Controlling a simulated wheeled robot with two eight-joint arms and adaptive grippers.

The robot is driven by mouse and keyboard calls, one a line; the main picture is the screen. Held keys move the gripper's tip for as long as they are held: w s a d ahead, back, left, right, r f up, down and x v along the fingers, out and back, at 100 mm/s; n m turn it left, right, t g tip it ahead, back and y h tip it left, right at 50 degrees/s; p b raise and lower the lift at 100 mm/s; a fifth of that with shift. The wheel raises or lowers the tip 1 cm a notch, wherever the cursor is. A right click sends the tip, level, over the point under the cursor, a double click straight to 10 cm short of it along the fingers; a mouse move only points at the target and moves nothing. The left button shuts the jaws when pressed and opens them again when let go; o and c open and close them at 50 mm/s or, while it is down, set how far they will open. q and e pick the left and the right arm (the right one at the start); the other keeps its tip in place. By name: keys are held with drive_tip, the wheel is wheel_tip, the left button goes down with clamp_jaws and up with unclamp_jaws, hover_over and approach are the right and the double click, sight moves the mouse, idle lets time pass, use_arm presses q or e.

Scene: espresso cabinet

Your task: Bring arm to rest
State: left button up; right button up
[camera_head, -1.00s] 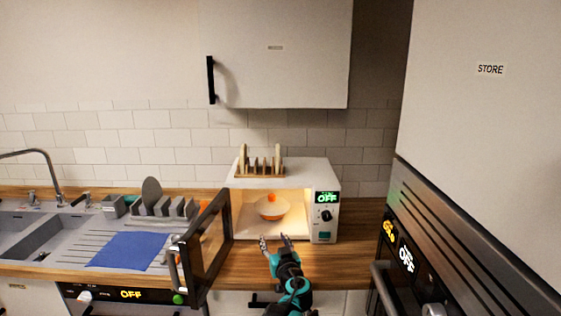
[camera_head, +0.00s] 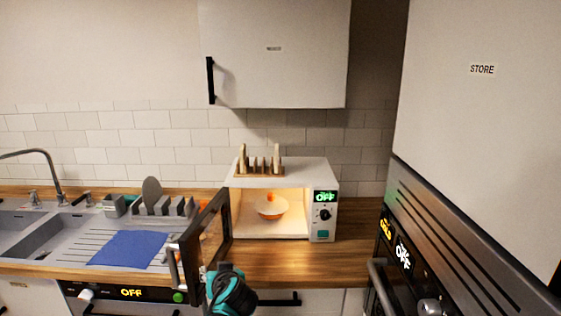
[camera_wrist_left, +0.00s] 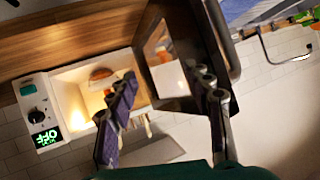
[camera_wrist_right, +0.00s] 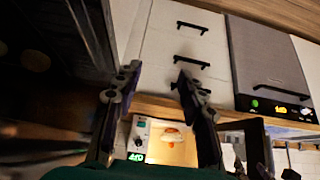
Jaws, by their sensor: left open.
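My left arm shows at the bottom of the head view, in front of the open microwave door (camera_head: 210,240), with its gripper (camera_head: 212,275) low beside the door's edge. The fingers are hard to make out there. Inside, a bowl (camera_head: 270,213) holds something orange.
A wooden rack (camera_head: 260,172) stands on the microwave. To the left are the sink (camera_head: 50,235), a blue cloth (camera_head: 128,249) and a dish rack (camera_head: 165,210). The wooden counter (camera_head: 270,260) before the microwave is clear. A tall oven unit (camera_head: 440,240) is at the right.

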use_arm(q)
drive_tip(key=s+f+m+g+h, duration=0.1)
drive_tip(key=s+f, duration=0.2)
drive_tip(key=s, duration=0.6)
drive_tip(key=s+f+m+g+h, duration=0.1)
drive_tip(key=s+f+g+h, duration=0.1)
drive_tip(key=s, duration=0.7)
drive_tip(key=s+f+g+h, duration=0.1)
drive_tip(key=s+f, duration=0.3)
drive_tip(key=s, duration=0.4)
drive_tip(key=shift+s+a+f+m+h, duration=0.3)
drive_tip(key=shift+s+a+m+h, duration=0.1)
drive_tip(key=shift+h, duration=0.1)
